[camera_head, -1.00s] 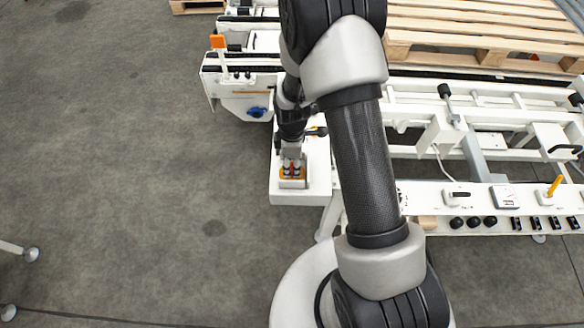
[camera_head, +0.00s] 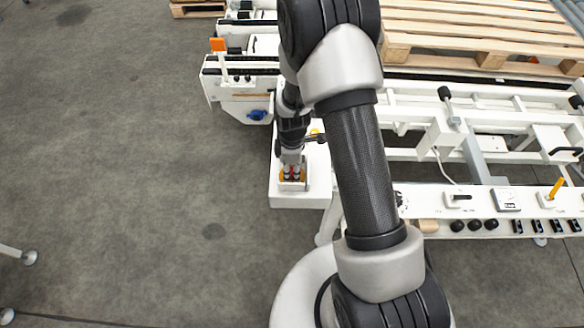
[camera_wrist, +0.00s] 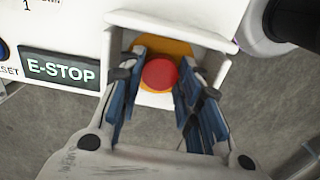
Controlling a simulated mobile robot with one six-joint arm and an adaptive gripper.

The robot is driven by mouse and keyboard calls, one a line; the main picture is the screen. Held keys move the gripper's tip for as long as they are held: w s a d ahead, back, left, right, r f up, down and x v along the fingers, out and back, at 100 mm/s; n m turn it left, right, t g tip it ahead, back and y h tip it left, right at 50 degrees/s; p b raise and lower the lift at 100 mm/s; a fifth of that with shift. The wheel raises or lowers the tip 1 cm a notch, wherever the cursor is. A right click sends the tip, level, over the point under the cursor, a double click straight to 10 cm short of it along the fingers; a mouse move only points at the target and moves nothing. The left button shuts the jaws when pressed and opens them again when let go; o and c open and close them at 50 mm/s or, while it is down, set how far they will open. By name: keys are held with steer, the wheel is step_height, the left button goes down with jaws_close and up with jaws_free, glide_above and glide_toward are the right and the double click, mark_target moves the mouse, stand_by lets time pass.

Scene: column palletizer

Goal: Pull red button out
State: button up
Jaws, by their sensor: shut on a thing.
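The red button (camera_wrist: 160,73) shows in the wrist view as a round red cap on a yellow plate (camera_wrist: 178,47), inside a white open-fronted housing (camera_wrist: 190,26). My gripper (camera_wrist: 155,82) has one blue-padded finger on each side of the cap and is shut on it. In the head view my gripper (camera_head: 291,174) points down into the housing at the end of the white panel (camera_head: 283,201); the cap itself is mostly hidden there by the fingers.
An E-STOP label (camera_wrist: 60,69) is left of the housing in the wrist view. A blue knob (camera_head: 257,114) and an orange lamp (camera_head: 218,45) stand up-left. A white control rail (camera_head: 480,205) with knobs runs right. Open grey floor lies left.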

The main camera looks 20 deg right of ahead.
mark_target(292, 172)
jaws_close()
steer(key=shift+r+p, duration=0.45)
steer(key=shift+r, duration=0.25)
steer(key=shift+w+f, duration=0.1)
steer(key=o, duration=0.8)
jaws_free()
step_height(292, 172, up, 12)
steer(key=shift+r, duration=0.1)
